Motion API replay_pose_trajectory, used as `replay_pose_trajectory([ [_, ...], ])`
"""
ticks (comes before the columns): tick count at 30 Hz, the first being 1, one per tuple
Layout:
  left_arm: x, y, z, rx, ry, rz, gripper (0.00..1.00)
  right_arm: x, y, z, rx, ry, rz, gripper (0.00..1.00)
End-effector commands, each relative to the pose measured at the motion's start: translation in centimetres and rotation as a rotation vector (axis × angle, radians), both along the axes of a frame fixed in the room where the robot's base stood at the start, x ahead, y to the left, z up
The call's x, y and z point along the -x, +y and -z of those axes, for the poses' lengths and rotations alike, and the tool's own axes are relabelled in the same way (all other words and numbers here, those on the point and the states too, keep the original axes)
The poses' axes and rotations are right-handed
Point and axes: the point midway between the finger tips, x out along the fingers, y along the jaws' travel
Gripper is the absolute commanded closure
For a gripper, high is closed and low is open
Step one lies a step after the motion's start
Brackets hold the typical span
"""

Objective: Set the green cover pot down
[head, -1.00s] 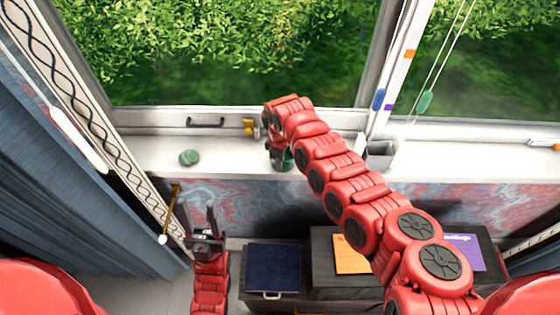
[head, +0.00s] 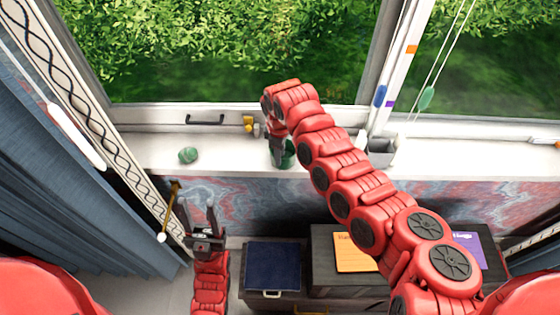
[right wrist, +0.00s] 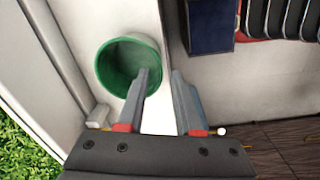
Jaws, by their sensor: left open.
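The green cover pot (head: 290,155) stands on the white window sill, partly hidden by my right gripper (head: 277,160). In the right wrist view the pot (right wrist: 115,62) shows its round open mouth. My right gripper (right wrist: 163,74) has its fingers apart, with white sill visible between them. One finger overlaps the inside of the pot's mouth and the other is outside its rim; I cannot tell whether either touches. My left gripper (head: 202,215) is open and empty, low in front of the sill, away from the pot.
A small green round object (head: 188,155) sits on the sill to the left. A yellow item (head: 248,124) is by the window frame, and a grey container (head: 381,152) stands to the right. The sill between the round object and the pot is clear.

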Motion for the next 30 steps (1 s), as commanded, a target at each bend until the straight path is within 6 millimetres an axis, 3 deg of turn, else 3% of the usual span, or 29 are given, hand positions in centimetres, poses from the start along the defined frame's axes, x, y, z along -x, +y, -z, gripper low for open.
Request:
replay_pose_trajectory([
  [1,0.0,0.0,1.0,0.000,0.000,0.000,0.50,-0.2,0.0,-0.8,-0.003,-0.007,0.002,0.66],
  [6,0.0,0.0,2.5,0.000,0.000,0.000,0.50,0.1,0.1,-4.7,0.000,-0.006,0.000,0.66],
  [12,0.0,0.0,3.3,0.000,0.000,0.000,0.50,0.3,0.1,-7.6,-0.001,-0.001,0.000,0.66],
  [30,0.0,0.0,3.3,0.000,0.000,0.000,0.50,0.4,0.1,-8.3,0.000,0.000,0.000,0.66],
])
